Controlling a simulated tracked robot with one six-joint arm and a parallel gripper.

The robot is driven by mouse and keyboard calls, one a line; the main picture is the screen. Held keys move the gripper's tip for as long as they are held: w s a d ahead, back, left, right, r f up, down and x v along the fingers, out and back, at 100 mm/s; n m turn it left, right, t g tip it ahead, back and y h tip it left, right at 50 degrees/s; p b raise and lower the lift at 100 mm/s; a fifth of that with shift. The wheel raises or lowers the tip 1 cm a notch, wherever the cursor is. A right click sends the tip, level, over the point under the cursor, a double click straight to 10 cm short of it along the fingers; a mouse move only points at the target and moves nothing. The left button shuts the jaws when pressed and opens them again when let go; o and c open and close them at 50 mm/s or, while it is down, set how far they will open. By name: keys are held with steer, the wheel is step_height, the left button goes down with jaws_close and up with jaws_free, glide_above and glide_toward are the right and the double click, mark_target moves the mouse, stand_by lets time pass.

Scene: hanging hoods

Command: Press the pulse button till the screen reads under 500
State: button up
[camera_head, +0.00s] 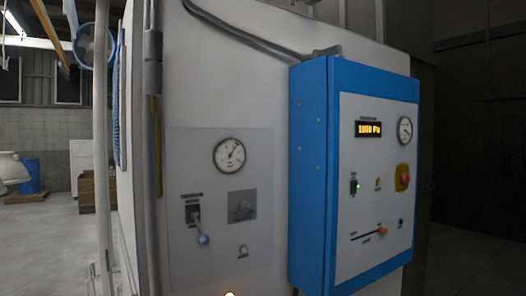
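The screen (368,129) on the blue-framed control box (312,170) shows amber text that looks like 1050 Pa; the digits are blurred. Which control is the pulse button cannot be told, as the labels are too small to read. The box's white face has a green-lit switch (354,187), a small yellowish control (378,184) and a small dark control (401,223). A small round button (242,251) is on the grey panel to the left. My gripper is not in view.
The box also carries a red knob on yellow (402,177), a gauge (404,129) and an orange-tipped slider (382,231). The grey panel (185,150) holds a gauge (229,155) and a lever with a blue ball (203,239). A pale vertical pole (103,150) stands left.

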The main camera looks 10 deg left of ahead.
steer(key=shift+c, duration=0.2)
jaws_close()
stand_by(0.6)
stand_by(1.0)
